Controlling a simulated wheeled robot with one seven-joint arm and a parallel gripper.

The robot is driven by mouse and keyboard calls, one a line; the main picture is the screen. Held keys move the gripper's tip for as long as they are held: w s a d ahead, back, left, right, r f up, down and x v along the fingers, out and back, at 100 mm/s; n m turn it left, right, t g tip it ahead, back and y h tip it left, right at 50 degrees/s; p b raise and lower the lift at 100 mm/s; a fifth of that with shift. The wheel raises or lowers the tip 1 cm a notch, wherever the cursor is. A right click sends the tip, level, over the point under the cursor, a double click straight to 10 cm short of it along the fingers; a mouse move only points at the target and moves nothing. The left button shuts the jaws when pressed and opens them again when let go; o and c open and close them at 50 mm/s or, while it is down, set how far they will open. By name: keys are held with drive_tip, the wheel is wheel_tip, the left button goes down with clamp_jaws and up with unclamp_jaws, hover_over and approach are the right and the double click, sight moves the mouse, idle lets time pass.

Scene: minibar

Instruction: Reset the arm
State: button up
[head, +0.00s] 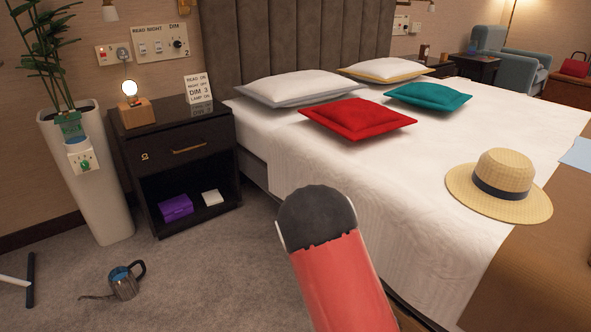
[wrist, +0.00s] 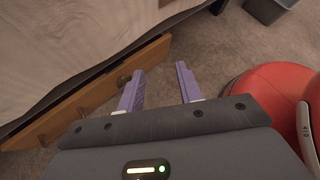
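My gripper (wrist: 160,82) shows in the wrist view with its two purple fingers apart and nothing between them. It is open over the grey carpet, near the wooden foot-end board (wrist: 90,95) of the bed. In the head view only a red and dark grey part of my arm (head: 340,270) shows, rising in front of the bed (head: 420,150). My gripper is hidden in that view.
A dark nightstand (head: 178,150) with a lamp (head: 132,100) stands left of the bed. A tall white planter (head: 105,200) is beside it. A metal kettle-like pot (head: 123,284) sits on the carpet. A straw hat (head: 500,187) lies on the bed. A grey bin (wrist: 268,10) shows in the wrist view.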

drive_tip(key=s+a+r+m+t+y+p, duration=0.2)
drive_tip(key=s+r+m, duration=0.4)
drive_tip(key=r, duration=0.5)
drive_tip(key=s+a+r+m+t+y+p, duration=0.2)
drive_tip(key=s+r+m+y, duration=0.3)
drive_tip(key=r, duration=0.6)
drive_tip(key=s+a+r+m+t+y+p, duration=0.2)
drive_tip(key=s+r+m+y, duration=0.2)
drive_tip(key=s+r+m, duration=0.3)
wheel_tip(320, 180, up, 4)
drive_tip(key=m, duration=0.2)
drive_tip(key=shift+a+m, duration=0.3)
